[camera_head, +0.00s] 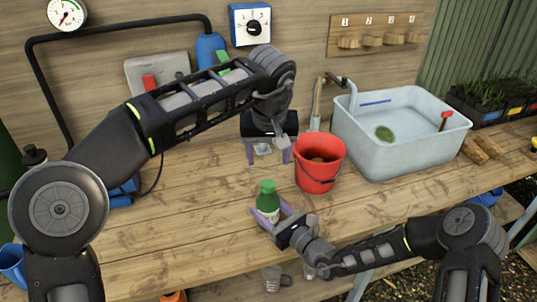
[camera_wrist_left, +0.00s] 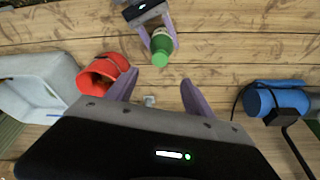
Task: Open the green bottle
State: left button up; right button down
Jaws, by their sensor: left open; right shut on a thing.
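The green bottle (camera_head: 267,201) stands upright near the front of the wooden table, with a green cap on top and a pale label. My right gripper (camera_head: 270,217) is shut on the bottle's body, from the right and front. In the left wrist view the bottle (camera_wrist_left: 161,50) shows at the top, between the right gripper's purple fingers (camera_wrist_left: 158,38). My left gripper (camera_head: 266,154) is open and empty, behind and above the bottle, pointing down. Its two purple fingers also show in the left wrist view (camera_wrist_left: 157,94), apart from the bottle.
A red bucket (camera_head: 319,166) stands right of my left gripper. A grey basin (camera_head: 400,150) with water stands behind it to the right. The table (camera_head: 190,225) left of the green bottle is clear.

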aim_at(268, 184)
pick_arm(q)
jog(key=x, duration=1.2)
dwell(0.3)
grip_shut()
dwell(0.5)
